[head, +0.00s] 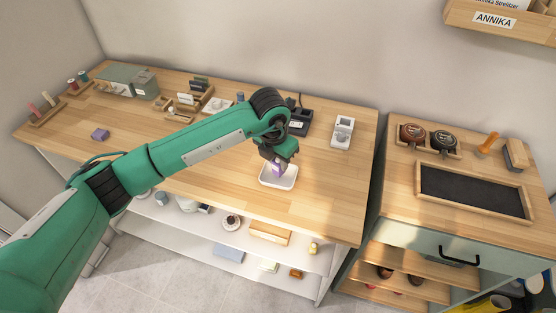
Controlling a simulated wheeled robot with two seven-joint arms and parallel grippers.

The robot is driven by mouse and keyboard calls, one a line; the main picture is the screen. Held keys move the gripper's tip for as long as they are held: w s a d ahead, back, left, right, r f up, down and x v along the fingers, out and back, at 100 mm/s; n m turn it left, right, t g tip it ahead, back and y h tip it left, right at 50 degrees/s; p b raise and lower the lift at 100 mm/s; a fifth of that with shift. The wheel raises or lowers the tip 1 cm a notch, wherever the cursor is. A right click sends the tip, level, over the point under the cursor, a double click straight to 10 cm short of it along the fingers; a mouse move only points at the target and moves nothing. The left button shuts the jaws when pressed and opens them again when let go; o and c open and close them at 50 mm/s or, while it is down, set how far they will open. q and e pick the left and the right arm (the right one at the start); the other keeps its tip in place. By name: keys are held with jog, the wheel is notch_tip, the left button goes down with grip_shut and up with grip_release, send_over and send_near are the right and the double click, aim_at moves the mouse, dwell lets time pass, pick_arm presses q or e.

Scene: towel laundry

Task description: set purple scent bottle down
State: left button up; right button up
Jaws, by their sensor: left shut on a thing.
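My left gripper (276,157) reaches across the wooden table (330,210) from the left and points down. It is shut on the purple scent bottle (277,170), which is small and partly hidden by the fingers. The bottle is at the small white tray (291,183), over or inside its rim; I cannot tell whether it touches the tray's floor. My right gripper is out of view.
A purple block (100,134) lies at the table's left. A white device (342,132) and a black device (299,121) stand behind the tray. Small wooden holders line the back. The table's front right is clear. A second counter (400,195) stands at the right.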

pick_arm(q)
jog(key=shift+f, duration=0.95)
jog(key=o, duration=1)
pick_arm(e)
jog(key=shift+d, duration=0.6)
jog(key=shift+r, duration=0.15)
pick_arm(q)
jog(key=shift+r, duration=0.25)
jog(key=shift+s+a+r+b, duration=0.25)
jog(key=shift+r+b, duration=0.25)
jog(key=shift+r, duration=1.45)
jog(key=shift+s+a+r+b, duration=0.15)
jog(key=shift+r+b, duration=0.35)
jog(key=shift+r, duration=1.45)
jog(key=shift+s+a+r+b, duration=0.15)
jog(key=shift+s+r+b, duration=0.25)
jog(key=shift+r, duration=1.55)
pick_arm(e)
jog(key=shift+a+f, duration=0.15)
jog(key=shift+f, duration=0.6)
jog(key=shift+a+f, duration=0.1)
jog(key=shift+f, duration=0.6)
